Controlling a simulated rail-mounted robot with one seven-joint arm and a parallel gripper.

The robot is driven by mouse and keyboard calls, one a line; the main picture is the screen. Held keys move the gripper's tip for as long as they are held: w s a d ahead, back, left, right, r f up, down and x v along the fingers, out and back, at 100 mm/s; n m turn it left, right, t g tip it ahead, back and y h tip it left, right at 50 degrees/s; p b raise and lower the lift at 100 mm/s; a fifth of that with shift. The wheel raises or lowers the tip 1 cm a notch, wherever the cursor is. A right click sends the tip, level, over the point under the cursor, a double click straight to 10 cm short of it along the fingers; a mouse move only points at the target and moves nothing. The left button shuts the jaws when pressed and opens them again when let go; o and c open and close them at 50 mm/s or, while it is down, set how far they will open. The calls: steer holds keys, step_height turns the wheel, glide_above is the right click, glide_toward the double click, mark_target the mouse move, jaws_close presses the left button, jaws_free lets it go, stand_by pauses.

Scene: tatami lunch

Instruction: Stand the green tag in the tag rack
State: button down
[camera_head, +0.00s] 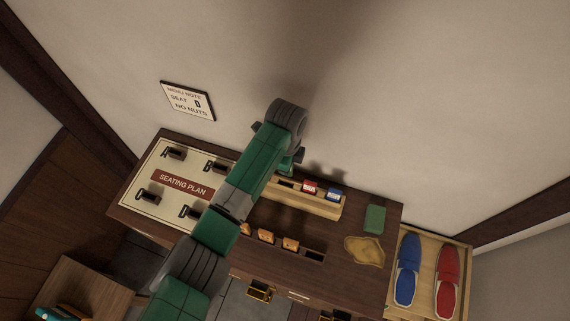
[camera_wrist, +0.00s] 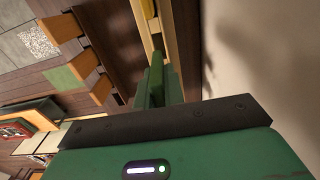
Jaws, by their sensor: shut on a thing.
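The tag rack (camera_head: 320,208) is a light wooden block along the back of the dark desk, with a red tag (camera_head: 310,187) and a blue tag (camera_head: 334,193) standing in it. My gripper (camera_wrist: 158,90) is over the left part of the rack, mostly hidden by my arm in the head view. In the wrist view it is shut on a narrow green piece, which looks like the green tag (camera_wrist: 156,62), beside the rack's wood (camera_wrist: 169,38). Whether the green tag touches the rack cannot be told.
A seating plan board (camera_head: 153,172) with several dark holders covers the desk's left. Several orange-brown wooden pieces (camera_head: 290,243) stand along the front. A green flat item (camera_head: 375,218) and a tan dish (camera_head: 364,251) lie to the right. The wall rises close behind the rack.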

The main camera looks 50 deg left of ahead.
step_height(320, 180, down, 4)
steer(key=b, duration=0.3)
steer(key=shift+r, duration=0.2)
steer(key=shift+f, duration=0.5)
steer(key=shift+f, duration=0.55)
stand_by(0.4)
steer(key=shift+f+b, duration=0.5)
steer(key=shift+f, duration=0.15)
stand_by(0.8)
steer(key=shift+f, duration=0.4)
steer(key=shift+f, duration=0.1)
stand_by(0.3)
steer(key=c, duration=1.4)
jaws_free()
